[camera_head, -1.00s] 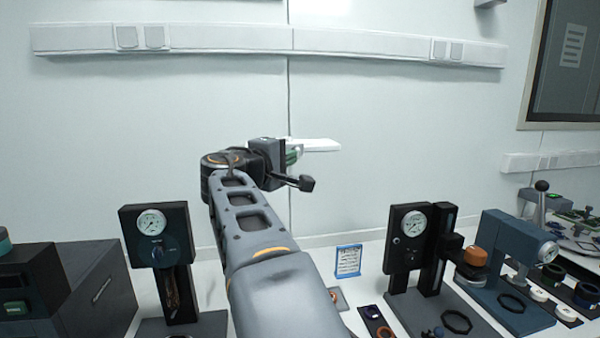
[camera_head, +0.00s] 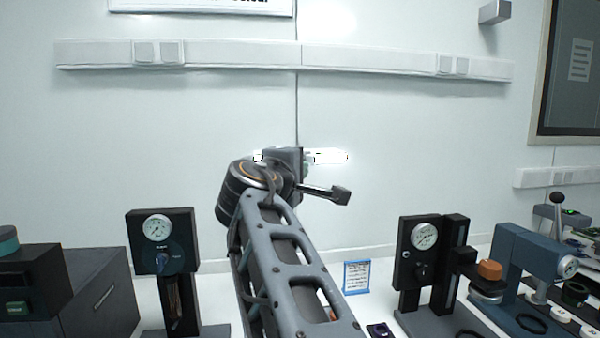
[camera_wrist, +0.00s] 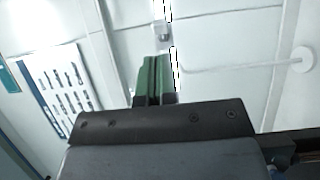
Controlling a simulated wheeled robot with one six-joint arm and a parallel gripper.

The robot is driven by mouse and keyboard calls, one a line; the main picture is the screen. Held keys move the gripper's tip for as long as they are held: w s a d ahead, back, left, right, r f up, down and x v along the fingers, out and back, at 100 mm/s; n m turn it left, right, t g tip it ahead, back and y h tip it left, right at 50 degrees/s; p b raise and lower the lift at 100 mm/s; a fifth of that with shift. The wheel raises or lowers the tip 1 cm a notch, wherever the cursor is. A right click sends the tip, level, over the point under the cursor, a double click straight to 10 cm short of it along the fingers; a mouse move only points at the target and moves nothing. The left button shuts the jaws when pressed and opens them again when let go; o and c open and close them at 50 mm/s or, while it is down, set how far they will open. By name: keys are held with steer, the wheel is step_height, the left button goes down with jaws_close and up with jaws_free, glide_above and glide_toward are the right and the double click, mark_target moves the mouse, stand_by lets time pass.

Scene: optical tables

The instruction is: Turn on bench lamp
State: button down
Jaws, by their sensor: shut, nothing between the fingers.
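The bench lamp (camera_head: 330,157) shows in the head view as a bright, glowing white bar at the upper middle, partly hidden behind my gripper (camera_head: 304,166). In the wrist view the lamp's glowing strip (camera_wrist: 175,72) runs beside and beyond my green fingers (camera_wrist: 153,76). My fingers are shut together and empty, and they point up at the lamp. A small grey block (camera_wrist: 163,33) sits in line with the strip, just past the fingertips. I cannot tell whether the fingertips touch the lamp.
Two dark gauge stands (camera_head: 160,262) (camera_head: 424,250) rise on the white bench, left and right of my arm. A small blue-edged card (camera_head: 357,277) stands between them. Dark boxes (camera_head: 95,290) are at the left. A blue-grey press (camera_head: 530,255) is at the right.

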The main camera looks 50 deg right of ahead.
steer(key=shift+s+b+v, duration=0.2)
steer(key=shift+b+v, duration=0.05)
steer(key=shift+v, duration=0.65)
steer(key=shift+s+b+v, duration=0.2)
steer(key=shift+v, duration=0.7)
steer(key=shift+d, duration=0.15)
steer(key=w+a+f+y+p, duration=0.1)
steer(key=w+a+f+y, duration=0.15)
steer(key=f, duration=0.45)
steer(key=w+a+f+y+p, duration=0.1)
steer(key=w+a+f+y, duration=0.1)
steer(key=a+f+y, duration=0.35)
steer(key=w+a+f+y, duration=0.1)
steer(key=w+f+y, duration=0.15)
steer(key=f, duration=0.55)
steer(key=s+a+f+m+g+y+p, duration=0.1)
steer(key=s+a+f+m+y, duration=0.1)
steer(key=a+f, duration=0.5)
steer(key=s+a+f+m+g+y+p, duration=0.1)
steer(key=s+a+f+y, duration=0.1)
steer(key=a+f+y, duration=0.2)
steer(key=a+f, duration=0.3)
steer(key=f, duration=0.2)
steer(key=shift+s+a+f+m+g+y, duration=0.25)
steer(key=shift+s+a+m+g+y, duration=0.05)
steer(key=shift+a+m+y, duration=0.1)
steer(key=c, duration=1.8)
jaws_free()
